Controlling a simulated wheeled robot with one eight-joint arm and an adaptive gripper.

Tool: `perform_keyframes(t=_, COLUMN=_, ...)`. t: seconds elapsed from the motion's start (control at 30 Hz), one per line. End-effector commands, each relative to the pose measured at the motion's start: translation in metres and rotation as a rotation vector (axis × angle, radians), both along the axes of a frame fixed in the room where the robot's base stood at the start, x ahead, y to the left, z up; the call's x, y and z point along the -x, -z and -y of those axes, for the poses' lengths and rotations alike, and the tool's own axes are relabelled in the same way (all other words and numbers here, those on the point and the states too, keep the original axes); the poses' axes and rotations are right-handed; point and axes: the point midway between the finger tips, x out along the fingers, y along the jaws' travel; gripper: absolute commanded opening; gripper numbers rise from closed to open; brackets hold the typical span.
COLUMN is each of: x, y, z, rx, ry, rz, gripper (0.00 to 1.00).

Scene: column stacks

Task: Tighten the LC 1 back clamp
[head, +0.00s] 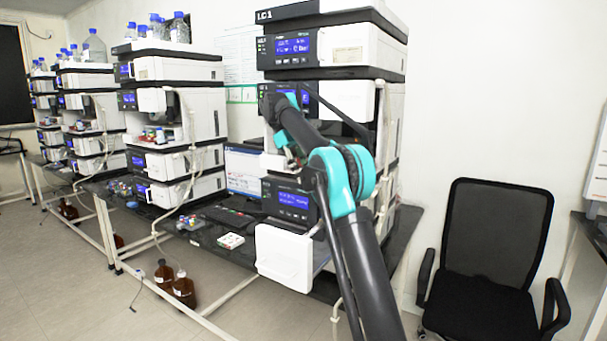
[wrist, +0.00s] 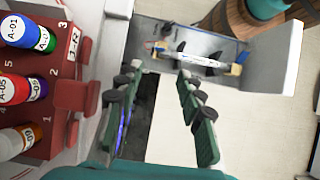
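The LC 1 stack (head: 290,12) stands right of centre in the head view, with a white panel (head: 285,258) swung out low at its front. In the wrist view an open white compartment (wrist: 285,75) lies ahead of my gripper. A thin pale column (wrist: 200,60) with dark clip-like parts sits inside it. I cannot tell which part is the back clamp. My gripper (wrist: 158,75) is open, its two green-and-dark fingers spread apart with nothing visible between them, short of the column.
A red rack (wrist: 65,95) of labelled vials is close on the left in the wrist view. A brown round container (wrist: 235,18) is beyond the compartment. A black chair (head: 495,240) stands right of the bench; other instrument stacks (head: 170,110) stand left.

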Motion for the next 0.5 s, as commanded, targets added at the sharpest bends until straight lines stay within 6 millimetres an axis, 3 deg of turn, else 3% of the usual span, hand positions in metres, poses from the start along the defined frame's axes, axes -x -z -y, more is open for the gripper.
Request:
perform_keyframes(t=0.1, x=0.001, y=0.0, z=0.0, rx=0.003, ry=0.004, rz=0.006, gripper=0.26)
perform_keyframes(t=0.27, x=0.008, y=-0.003, z=-0.006, rx=0.049, ry=0.068, rz=0.089, gripper=0.24)
perform_keyframes(t=0.5, x=0.038, y=-0.012, z=-0.019, rx=0.182, ry=0.363, rz=0.48, gripper=0.24)
